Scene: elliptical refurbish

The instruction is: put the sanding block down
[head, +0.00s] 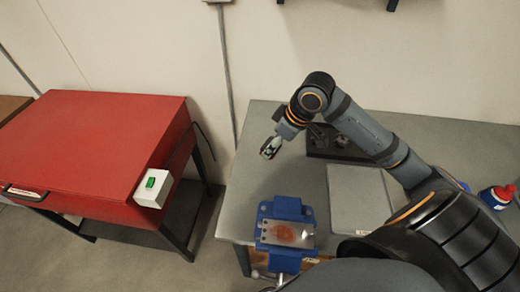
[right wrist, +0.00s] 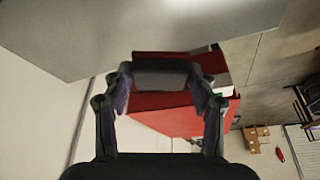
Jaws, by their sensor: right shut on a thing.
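My right gripper (head: 269,149) is in the air above the left part of the grey workbench (head: 262,190), short of the back wall. It is shut on a small block, the sanding block; in the right wrist view the dark grey block (right wrist: 162,74) sits between the two fingers. In the head view the block is small and mostly hidden by the fingers. My left gripper is not in view.
A blue vise (head: 287,208) at the bench's front left holds a metal plate (head: 270,232) with a reddish patch. A flat grey panel (head: 358,198) lies mid-bench. A dark object (head: 322,146) stands behind my arm. A red-and-blue bottle (head: 497,196) is at right; a red cabinet (head: 90,145) stands left.

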